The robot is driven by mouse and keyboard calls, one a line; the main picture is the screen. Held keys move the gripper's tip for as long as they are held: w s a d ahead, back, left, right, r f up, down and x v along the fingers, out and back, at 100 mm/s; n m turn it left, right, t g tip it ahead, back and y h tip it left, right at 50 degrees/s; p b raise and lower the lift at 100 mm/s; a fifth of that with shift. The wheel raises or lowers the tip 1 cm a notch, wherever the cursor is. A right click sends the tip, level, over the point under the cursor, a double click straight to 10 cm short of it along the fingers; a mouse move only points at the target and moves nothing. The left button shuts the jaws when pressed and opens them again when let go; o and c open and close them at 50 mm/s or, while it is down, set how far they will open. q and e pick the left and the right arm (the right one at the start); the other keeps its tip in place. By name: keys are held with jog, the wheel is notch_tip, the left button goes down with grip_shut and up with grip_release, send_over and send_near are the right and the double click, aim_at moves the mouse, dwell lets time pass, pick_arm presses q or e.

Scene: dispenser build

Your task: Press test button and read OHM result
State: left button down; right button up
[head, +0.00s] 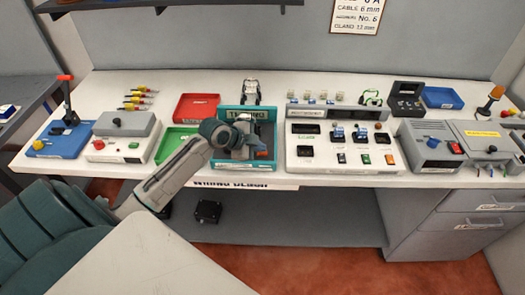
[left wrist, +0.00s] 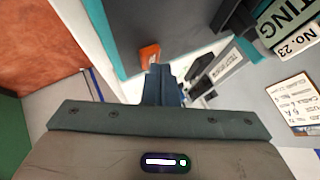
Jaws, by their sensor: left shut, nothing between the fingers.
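My left gripper (head: 243,140) is over the teal station (head: 246,167) at the middle of the bench, hiding part of it. In the left wrist view its fingers (left wrist: 160,84) are shut and empty, near an orange part (left wrist: 150,54). I cannot tell whether they touch it. A white test panel (head: 370,171) stands to the right, with dark windows (head: 305,128), blue-topped parts and red, green and black switches. A dark upright unit (head: 407,90) stands behind it. No OHM reading is legible, and I cannot tell which button is the test button. My right gripper is not in view.
Red (head: 196,106) and green (head: 172,143) trays lie left of the station. A grey box (head: 127,124) and a blue lever press (head: 66,138) stand farther left. A grey machine (head: 431,139) stands right of the panel. Bench space between devices is narrow.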

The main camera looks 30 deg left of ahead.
aim_at(259, 153)
pick_arm(q)
jog(key=shift+r+p, duration=0.45)
jog(key=shift+r, duration=0.25)
jog(key=shift+r+p, duration=0.5)
jog(key=shift+r, duration=0.1)
notch_tip(259, 153, up, 4)
jog(key=p, duration=0.3)
jog(key=shift+f, duration=0.1)
